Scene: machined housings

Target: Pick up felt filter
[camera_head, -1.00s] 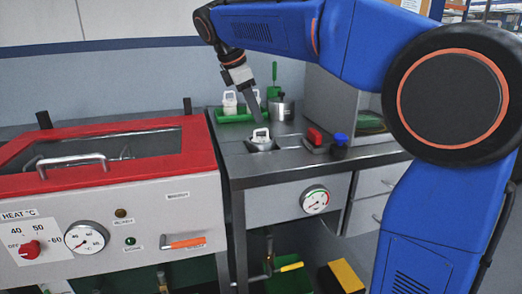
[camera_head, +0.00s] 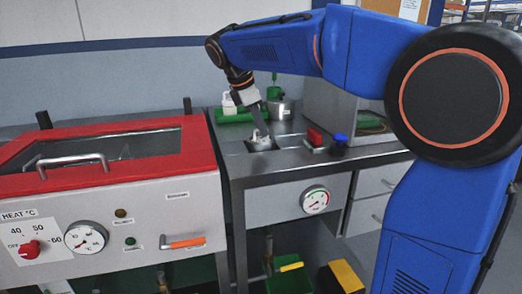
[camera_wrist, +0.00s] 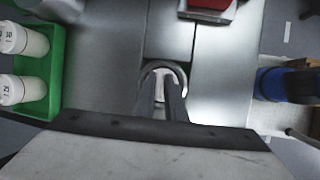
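A white piece with a handle, which looks like the felt filter (camera_head: 258,136), sits in a square recess in the grey metal counter. In the wrist view the white piece (camera_wrist: 185,80) shows as a round shape with a grey curved rim, partly hidden by my fingers. My gripper (camera_head: 263,133) points down at it, fingertips at its top. In the wrist view my gripper (camera_wrist: 162,85) has its two fingers a small gap apart over the piece. Whether they touch it is hard to tell.
A green tray (camera_wrist: 55,75) with white lettered containers (camera_wrist: 18,90) stands left of the recess. A metal pot (camera_head: 280,108) stands behind it. A red-framed heated tank (camera_head: 200,150) is at the left.

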